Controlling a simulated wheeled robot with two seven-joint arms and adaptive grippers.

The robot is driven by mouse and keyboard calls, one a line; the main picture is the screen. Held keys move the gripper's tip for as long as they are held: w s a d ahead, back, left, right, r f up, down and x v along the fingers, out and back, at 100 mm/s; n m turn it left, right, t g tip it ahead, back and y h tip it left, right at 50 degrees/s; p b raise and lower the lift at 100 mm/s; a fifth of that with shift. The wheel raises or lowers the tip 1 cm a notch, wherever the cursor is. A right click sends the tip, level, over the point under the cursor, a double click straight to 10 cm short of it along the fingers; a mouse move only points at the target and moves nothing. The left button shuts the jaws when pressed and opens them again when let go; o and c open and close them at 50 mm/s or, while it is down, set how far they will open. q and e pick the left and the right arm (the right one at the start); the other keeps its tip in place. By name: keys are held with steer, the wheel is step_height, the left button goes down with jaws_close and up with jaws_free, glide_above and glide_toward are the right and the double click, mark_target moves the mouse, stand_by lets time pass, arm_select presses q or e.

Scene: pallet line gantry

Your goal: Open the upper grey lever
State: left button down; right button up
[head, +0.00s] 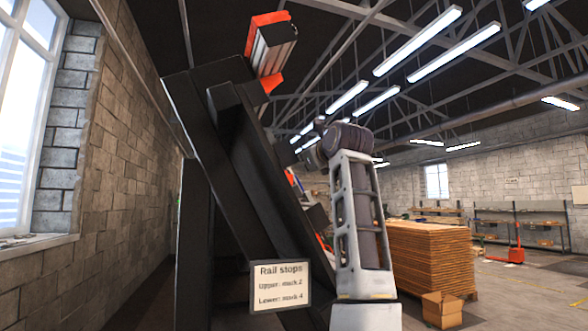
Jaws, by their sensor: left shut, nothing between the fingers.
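A dark sloping gantry rail (265,170) leans across the middle of the head view. An orange-and-grey ribbed part (273,45) sits at its top end. A small grey block (317,216) shows on the rail's right side, partly behind my arm. I cannot tell whether it is the upper grey lever; no lever is clearly recognisable. My left gripper (306,153) is at the end of the raised arm, beside the rail's right side, small and foreshortened. It is shut and empty. I cannot tell whether it touches anything. My right gripper is out of view.
A sign (280,287) reads "Rail stops, Upper: mark 2, Lower: mark 4". A stack of wooden boards (430,258) and a cardboard box (442,309) stand at right. A red pallet truck (516,245) is farther back. Open floor lies at far right; a block wall (110,170) at left.

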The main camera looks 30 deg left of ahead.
arm_select(q)
steer(key=p+x, duration=0.4)
steer(key=x, duration=1)
steer(key=shift+p, duration=0.3)
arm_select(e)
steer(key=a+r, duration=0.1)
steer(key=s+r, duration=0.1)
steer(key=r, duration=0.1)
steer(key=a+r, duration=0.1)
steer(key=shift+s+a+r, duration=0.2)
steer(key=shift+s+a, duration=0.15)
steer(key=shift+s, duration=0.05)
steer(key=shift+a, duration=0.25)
arm_select(q)
steer(key=shift+a+f, duration=0.1)
steer(key=shift+a, duration=0.05)
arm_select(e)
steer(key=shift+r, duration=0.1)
